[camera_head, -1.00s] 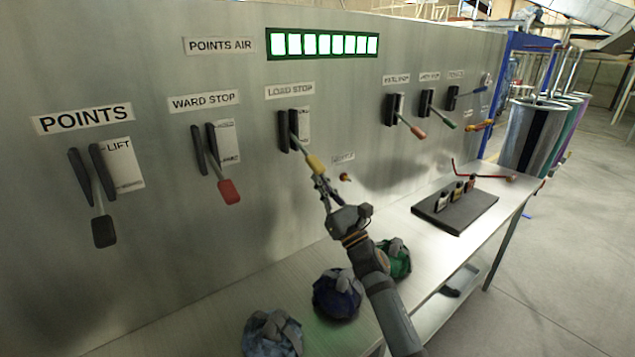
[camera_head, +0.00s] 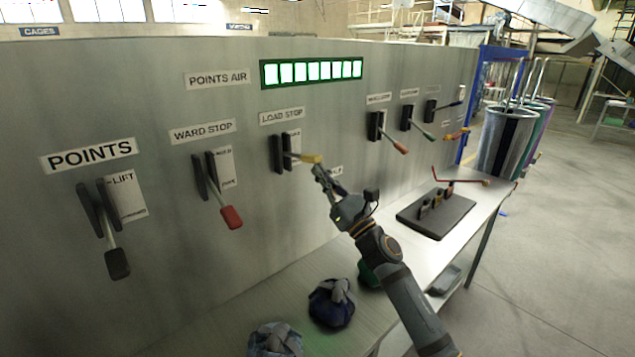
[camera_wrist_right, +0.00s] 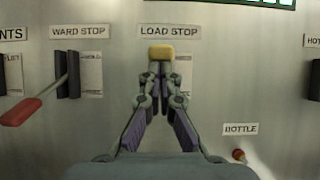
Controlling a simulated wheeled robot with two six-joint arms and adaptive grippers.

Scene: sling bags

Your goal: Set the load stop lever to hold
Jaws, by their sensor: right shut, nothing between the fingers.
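The load stop lever has a yellow handle (camera_head: 311,158) on a metal arm that sticks out from its black bracket (camera_head: 279,153), under the LOAD STOP label (camera_head: 282,116). The lever now stands about level, pointing out from the panel. My right gripper (camera_head: 318,171) is shut and empty, with its fingertips just under the yellow handle. In the right wrist view the yellow handle (camera_wrist_right: 160,52) sits right above the fingertips (camera_wrist_right: 160,76), which hide the bracket; I cannot tell if they touch. My left gripper is not in view.
The ward stop lever with a red handle (camera_head: 231,217) and the points lever with a black handle (camera_head: 117,263) hang to the left. Bags, including a dark blue one (camera_head: 331,303), lie on the bench below. A dark tray (camera_head: 451,224) sits at right.

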